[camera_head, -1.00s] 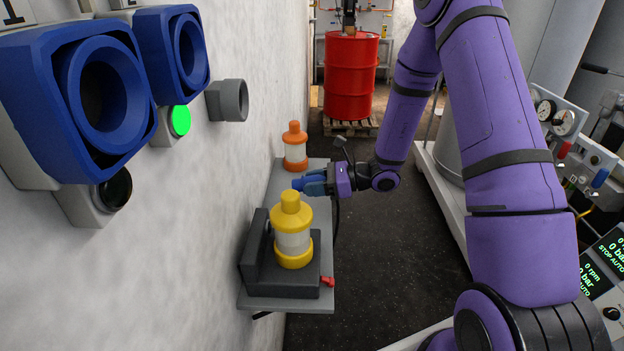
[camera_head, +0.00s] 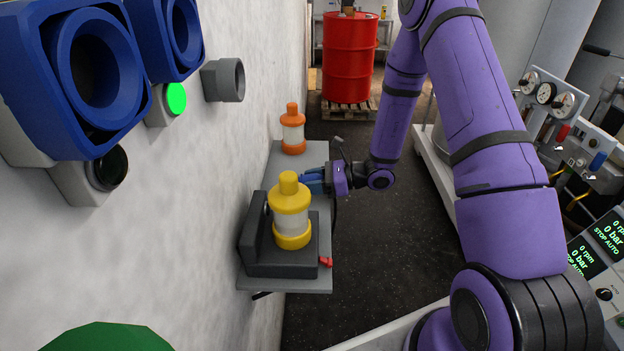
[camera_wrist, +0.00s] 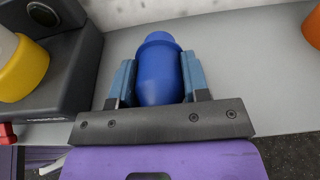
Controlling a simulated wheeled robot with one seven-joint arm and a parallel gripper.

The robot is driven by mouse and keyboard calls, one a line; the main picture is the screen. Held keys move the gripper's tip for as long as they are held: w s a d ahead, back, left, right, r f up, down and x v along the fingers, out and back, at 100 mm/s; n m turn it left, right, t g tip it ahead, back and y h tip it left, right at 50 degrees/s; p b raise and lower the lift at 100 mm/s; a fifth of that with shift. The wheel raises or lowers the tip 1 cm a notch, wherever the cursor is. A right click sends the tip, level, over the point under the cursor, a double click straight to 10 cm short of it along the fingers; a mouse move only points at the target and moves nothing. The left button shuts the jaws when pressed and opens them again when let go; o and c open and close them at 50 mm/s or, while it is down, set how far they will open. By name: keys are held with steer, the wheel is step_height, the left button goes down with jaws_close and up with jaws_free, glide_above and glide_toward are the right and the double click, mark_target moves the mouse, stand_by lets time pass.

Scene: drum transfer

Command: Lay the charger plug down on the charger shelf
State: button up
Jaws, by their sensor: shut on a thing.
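The charger plug (camera_wrist: 160,75) is blue and rounded, and it lies between the two fingers of my gripper (camera_wrist: 158,82) in the wrist view. The fingers are shut on its sides. In the head view my gripper (camera_head: 314,181) is over the charger shelf (camera_head: 290,285), behind the yellow-topped lamp-like unit, which partly hides the plug and fingers. The shelf is a grey board along the wall and also shows under the plug in the wrist view (camera_wrist: 240,70). I cannot tell whether the plug touches the shelf.
A yellow unit (camera_head: 290,205) sits in a black charger base (camera_head: 275,262) on the near shelf. An orange unit (camera_head: 292,130) stands at the far end. Blue sockets (camera_head: 95,75) are on the left wall. A red drum (camera_head: 349,60) stands on a pallet behind.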

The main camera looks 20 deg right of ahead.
steer(key=o, duration=1.3)
steer(key=shift+c, duration=0.2)
steer(key=v, duration=1)
steer(key=shift+s+d, duration=0.2)
steer(key=shift+d, duration=0.15)
steer(key=shift+r, duration=0.1)
